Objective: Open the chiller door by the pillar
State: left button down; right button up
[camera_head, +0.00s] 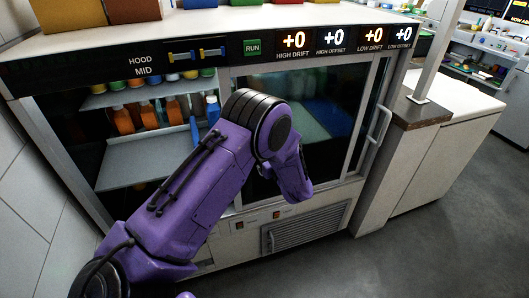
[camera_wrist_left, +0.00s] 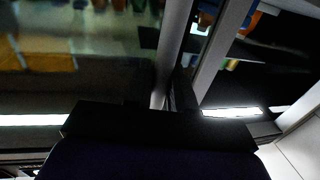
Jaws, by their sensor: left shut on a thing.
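The chiller (camera_head: 238,165) fills the middle of the head view. Its right door (camera_head: 325,100), beside the pillar (camera_head: 437,50), is a framed glass panel with reflections. A pale upright handle (camera_head: 380,125) sits on the right edge of the front. My purple left arm reaches across the front and hides part of the panel and the middle frame. My left gripper (camera_wrist_left: 162,100) shows in the wrist view, its dark fingers shut on a pale upright bar (camera_wrist_left: 172,50). Which part of the door this bar belongs to I cannot tell. My right gripper is not in view.
Bottles (camera_head: 125,118) stand on shelves at the left of the chiller. A control strip with lit displays (camera_head: 294,40) runs above the doors. A counter (camera_head: 455,100) adjoins at the right. Grey floor (camera_head: 440,245) is clear in front on the right.

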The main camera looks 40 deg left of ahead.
pick_arm(q)
jog(key=c, duration=1.1)
grip_release()
jog(key=shift+w, duration=0.1)
jog(key=shift+d, duration=0.1)
jog(key=b+v, duration=0.2)
jog(key=v, duration=0.8)
jog(key=shift+d, duration=0.2)
jog(key=shift+f, duration=0.1)
